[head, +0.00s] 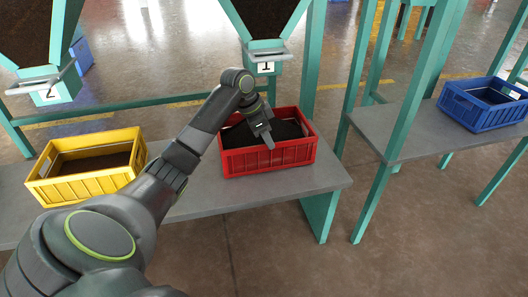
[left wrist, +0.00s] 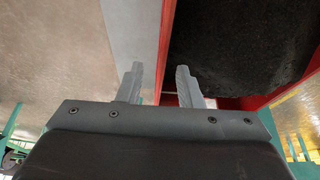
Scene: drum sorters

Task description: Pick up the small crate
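A red crate (head: 268,160) with dark contents stands on the grey table under the hopper marked 1. My left gripper (head: 266,138) is over its front wall. In the left wrist view my left gripper (left wrist: 159,78) is open, with the red crate's wall (left wrist: 166,45) between its two fingers and the dark fill on the right side. I cannot tell whether either finger touches the wall. A yellow crate (head: 88,183) stands to the left on the same table, and a blue crate (head: 490,112) on the table at the right. My right gripper is not in view.
Teal posts (head: 400,125) stand between the two grey tables (head: 300,182). Two dark hoppers with spouts (head: 265,60) hang over the back of the near table. The table's right end beside the red crate is bare.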

